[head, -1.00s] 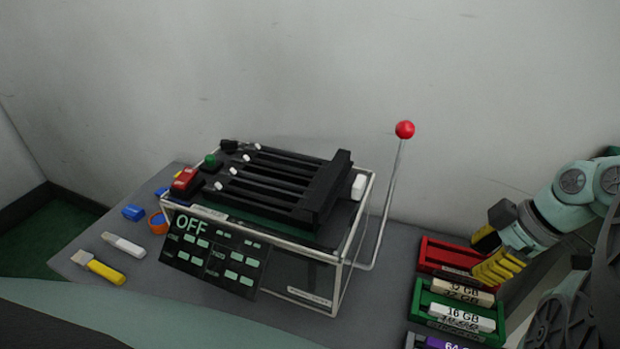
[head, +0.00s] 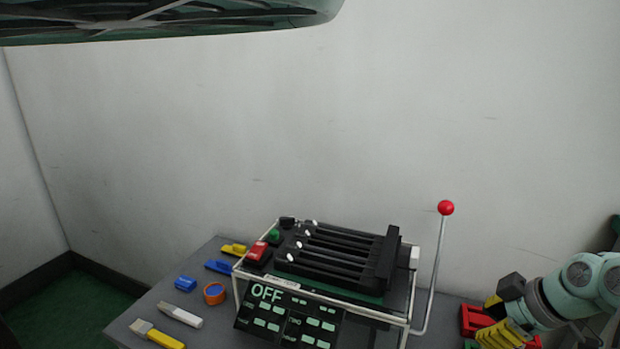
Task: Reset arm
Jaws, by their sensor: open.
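My gripper (head: 498,318) is at the lower right of the head view, with yellow fingers, open and with nothing seen between them. It is over or beside a red tray (head: 474,319), which it partly hides. To its left stands a lever fixture with black slots (head: 338,262) in a white wire frame. A tall lever (head: 433,275) with a red ball knob (head: 446,208) rises upright at the fixture's right side, apart from my gripper. The fixture's front panel (head: 289,314) reads OFF.
On the grey table (head: 215,258) left of the fixture lie a yellow-handled tool (head: 163,338), a white stick (head: 181,314), blue pieces (head: 185,284), an orange-and-blue ring (head: 214,293) and a yellow piece (head: 234,250). A red button (head: 258,252) sits on the fixture. A plain wall stands behind.

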